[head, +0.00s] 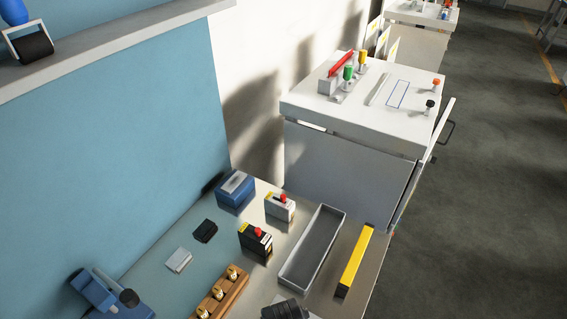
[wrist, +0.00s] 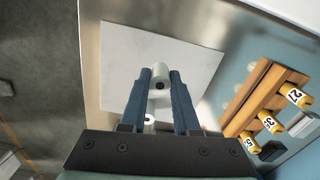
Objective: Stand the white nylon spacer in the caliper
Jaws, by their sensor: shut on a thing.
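In the wrist view, my gripper (wrist: 161,88) has its two blue fingers closed on a white cylinder with a dark hole in its end, the white nylon spacer (wrist: 160,70). The spacer sits between the fingertips over a pale sheet or plate (wrist: 125,50). A second white round piece (wrist: 149,121) shows partly between the fingers, lower in the picture; its lower part is hidden by my gripper. I cannot make out the caliper for certain in either view. The spacer does not show in the head view.
In the head view the bench holds a grey tray (head: 312,246), a yellow bar (head: 355,260), a black box (head: 255,239), a white box (head: 279,206) and a blue box (head: 235,190).

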